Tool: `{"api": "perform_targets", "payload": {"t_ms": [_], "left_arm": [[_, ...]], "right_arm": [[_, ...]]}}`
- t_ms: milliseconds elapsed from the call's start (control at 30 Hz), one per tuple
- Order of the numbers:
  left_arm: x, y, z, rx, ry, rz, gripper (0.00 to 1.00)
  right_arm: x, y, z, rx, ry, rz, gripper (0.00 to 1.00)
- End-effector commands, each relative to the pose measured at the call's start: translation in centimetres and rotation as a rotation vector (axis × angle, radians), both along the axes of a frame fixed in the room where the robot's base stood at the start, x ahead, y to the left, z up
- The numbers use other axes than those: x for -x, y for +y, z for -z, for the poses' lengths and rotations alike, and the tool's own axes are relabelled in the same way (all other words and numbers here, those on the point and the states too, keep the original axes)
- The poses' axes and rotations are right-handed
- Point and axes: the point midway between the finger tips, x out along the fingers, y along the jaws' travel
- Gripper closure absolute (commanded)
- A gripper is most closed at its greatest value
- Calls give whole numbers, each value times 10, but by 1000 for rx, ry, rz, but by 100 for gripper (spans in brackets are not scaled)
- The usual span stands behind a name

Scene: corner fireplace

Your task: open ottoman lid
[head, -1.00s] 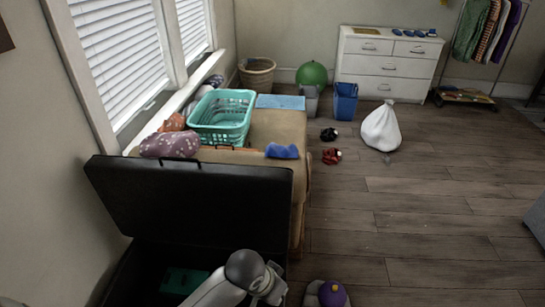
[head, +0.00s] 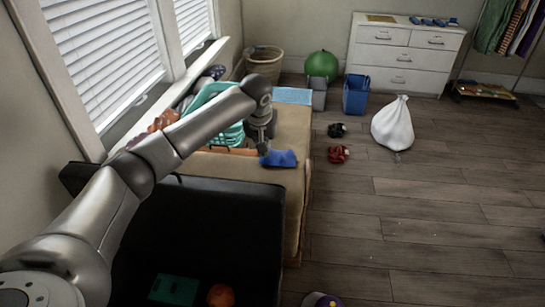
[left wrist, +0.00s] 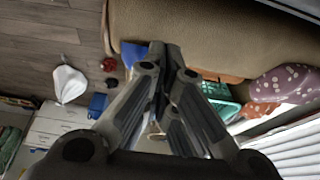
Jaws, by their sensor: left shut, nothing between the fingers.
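The black ottoman stands at the lower left of the head view with its lid (head: 215,215) raised, the inner face toward me. A green item (head: 174,289) and an orange round item (head: 220,295) show in the open box below. My left arm crosses in front of part of the lid. My left gripper (head: 262,148) is beyond the lid, above the tan bench near a blue cloth (head: 279,158). In the left wrist view its fingers (left wrist: 165,50) are together and empty. My right gripper is not in view.
A teal basket (head: 232,135) sits on the tan bench (head: 292,125), partly behind my arm. Small dark (head: 337,130) and red (head: 339,153) items and a white bag (head: 393,124) lie on the floor. The wooden floor (head: 420,220) at right is mostly clear.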

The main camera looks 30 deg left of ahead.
Motion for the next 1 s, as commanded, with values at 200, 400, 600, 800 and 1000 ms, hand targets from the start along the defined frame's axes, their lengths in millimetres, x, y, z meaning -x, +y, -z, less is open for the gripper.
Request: {"api": "perform_targets", "payload": {"t_ms": [200, 400, 600, 800, 1000], "left_arm": [[-6, 5, 9, 1, 1, -11, 100], [-18, 9, 45, 0, 2, -11, 100], [-30, 12, 77, 2, -1, -10, 100], [-26, 12, 87, -1, -4, -6, 100], [-9, 6, 88, -1, -4, -5, 100]], "right_arm": [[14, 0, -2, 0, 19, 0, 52], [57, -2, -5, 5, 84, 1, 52], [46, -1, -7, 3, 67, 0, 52], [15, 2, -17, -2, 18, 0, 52], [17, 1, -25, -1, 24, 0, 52]]}}
